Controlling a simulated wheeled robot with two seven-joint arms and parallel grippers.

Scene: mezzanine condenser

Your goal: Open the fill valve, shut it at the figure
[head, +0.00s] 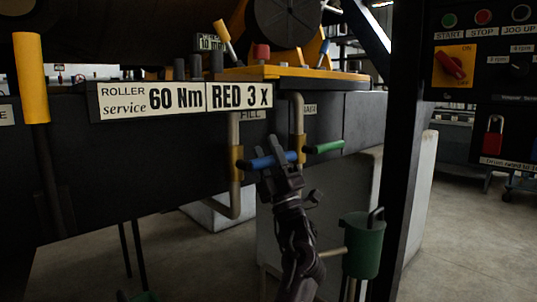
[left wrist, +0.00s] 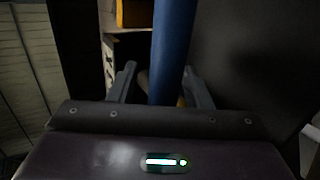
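The fill valve has a blue lever handle (head: 262,162) on a yellow-collared pipe (head: 234,135), below a label reading FILL (head: 250,114). The handle lies roughly level, pointing right. My left gripper (head: 279,155) is at its right end, with a finger on either side of it. In the left wrist view the blue handle (left wrist: 170,50) runs between the two fingers, with a gap at the left finger, so the gripper (left wrist: 160,85) looks open around it. Contact at the right finger is unclear. My right gripper is out of view. No readable fill figure shows.
A green lever (head: 323,148) sits on a second pipe (head: 297,115) just right of my gripper. A dark post (head: 403,150) and control panel (head: 485,60) stand right. A yellow handle (head: 31,78) is at far left.

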